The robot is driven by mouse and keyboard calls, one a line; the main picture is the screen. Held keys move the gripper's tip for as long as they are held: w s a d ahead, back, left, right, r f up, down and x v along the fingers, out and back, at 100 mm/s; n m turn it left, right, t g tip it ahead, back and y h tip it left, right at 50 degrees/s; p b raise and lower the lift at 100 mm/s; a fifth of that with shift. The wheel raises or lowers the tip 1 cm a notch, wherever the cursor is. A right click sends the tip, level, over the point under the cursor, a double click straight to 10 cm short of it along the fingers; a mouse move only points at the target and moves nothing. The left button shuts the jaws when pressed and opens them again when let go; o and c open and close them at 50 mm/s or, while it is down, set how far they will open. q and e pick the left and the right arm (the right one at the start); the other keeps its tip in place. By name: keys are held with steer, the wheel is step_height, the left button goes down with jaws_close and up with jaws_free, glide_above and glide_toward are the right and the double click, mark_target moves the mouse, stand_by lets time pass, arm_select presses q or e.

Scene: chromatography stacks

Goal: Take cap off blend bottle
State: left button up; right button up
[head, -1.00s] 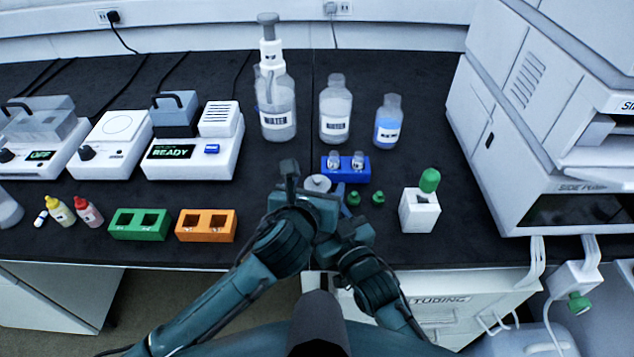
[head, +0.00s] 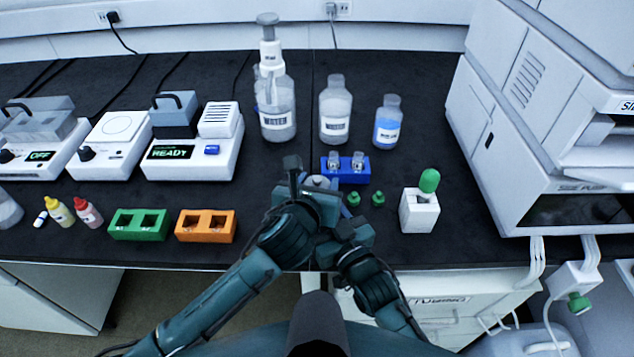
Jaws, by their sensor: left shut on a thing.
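A pale round-topped object (head: 318,182), perhaps the blend bottle, shows just beyond my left gripper (head: 314,187). My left gripper is shut on it and hides most of it. I cannot tell whether the part that shows is a cap. My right gripper (head: 346,226) is close beside the left one, lower and to the right. Its fingers are largely hidden, so its jaws cannot be read. No label reading blend can be made out on any bottle.
A blue rack (head: 345,177) with two vials stands just beyond, with two green caps (head: 365,199) in front. A white block (head: 419,212) with a green-topped item is to the right. Orange (head: 206,237) and green racks are left. Large bottles (head: 335,108) stand behind.

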mark_target(317, 179)
arm_select(q)
steer(key=shift+c, duration=1.2)
steer(key=shift+r, duration=0.2)
steer(key=shift+r, duration=0.95)
steer(key=shift+r, duration=0.1)
steer(key=shift+r, duration=1.9)
